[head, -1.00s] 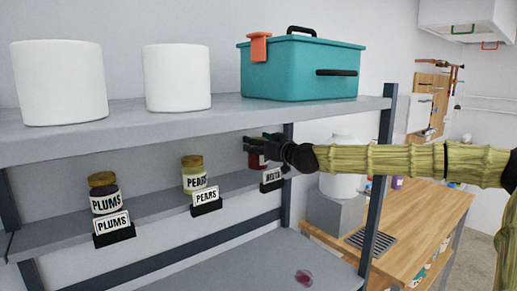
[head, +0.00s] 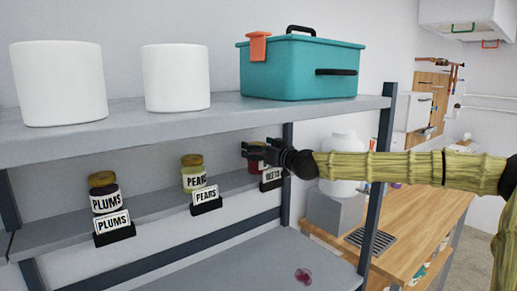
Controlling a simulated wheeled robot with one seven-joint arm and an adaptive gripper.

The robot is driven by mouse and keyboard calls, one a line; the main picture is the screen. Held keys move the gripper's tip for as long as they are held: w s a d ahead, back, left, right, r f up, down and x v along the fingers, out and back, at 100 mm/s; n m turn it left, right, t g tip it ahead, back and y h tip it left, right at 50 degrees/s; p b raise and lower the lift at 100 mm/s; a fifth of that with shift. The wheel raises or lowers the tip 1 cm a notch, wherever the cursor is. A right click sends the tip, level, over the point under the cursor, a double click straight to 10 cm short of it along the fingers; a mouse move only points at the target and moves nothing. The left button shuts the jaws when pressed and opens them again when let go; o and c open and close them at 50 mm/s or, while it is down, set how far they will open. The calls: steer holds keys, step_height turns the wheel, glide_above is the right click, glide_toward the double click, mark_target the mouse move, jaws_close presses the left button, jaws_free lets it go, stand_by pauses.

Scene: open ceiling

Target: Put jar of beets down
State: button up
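The jar of beets (head: 254,167) is dark red and sits at the right end of the middle shelf, behind the small sign that reads BEETS (head: 271,175). My gripper (head: 254,151) is at the upper part of this jar and hides much of it. The jar looks upright, with its base at about shelf height; contact with the shelf is hard to see. The finger gap is too small and covered to tell whether the fingers still press on the jar.
The middle shelf (head: 150,215) also holds a plums jar (head: 104,200) and a pears jar (head: 194,180), each behind its sign. The upper shelf (head: 200,118) close above carries two white cylinders and a teal box (head: 300,75). A dark post (head: 378,190) stands right of my gripper.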

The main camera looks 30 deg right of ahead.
steer(key=shift+r, duration=0.1)
steer(key=shift+r, duration=0.15)
steer(key=shift+s+d, duration=0.1)
steer(key=shift+s, duration=1.4)
steer(key=s+p, duration=0.1)
steer(key=p, duration=0.1)
steer(key=shift+s+d+p, duration=0.2)
steer(key=shift+p, duration=0.15)
steer(key=shift+s+p, duration=0.7)
steer(key=shift+p, duration=0.4)
steer(key=s+p, duration=0.3)
steer(key=s, duration=0.3)
steer(key=shift+d, duration=0.15)
